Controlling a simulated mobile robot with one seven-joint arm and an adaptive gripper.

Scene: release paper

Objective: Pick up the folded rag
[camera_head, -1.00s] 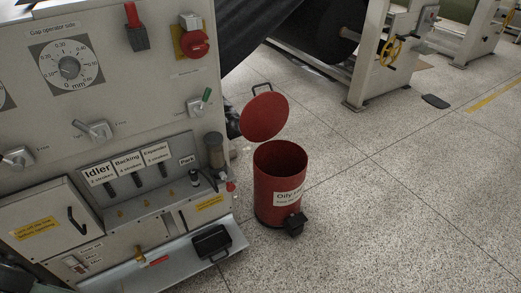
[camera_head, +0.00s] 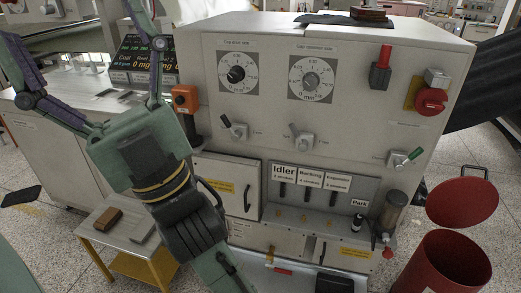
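My gripper (camera_head: 75,28) is large in the left of the head view, pointing up and away, with its two linked fingers spread wide and nothing between them. The tip of its right finger is near the top edge. I cannot surely tell which thing is the folded rag. A flat dark cloth (camera_head: 325,19) lies on top of the grey machine, beside a small reddish-brown stack (camera_head: 370,13). A flat grey piece (camera_head: 145,231) lies on a small side table (camera_head: 88,226), partly behind my wrist. My gripper is apart from the cloth on the machine.
The grey machine (camera_head: 330,125) with dials and levers fills the middle. A brown block (camera_head: 107,220) is also on the side table. A red bin (camera_head: 445,268) with a raised lid (camera_head: 462,203) stands at lower right. A dark roll is behind the machine's right side.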

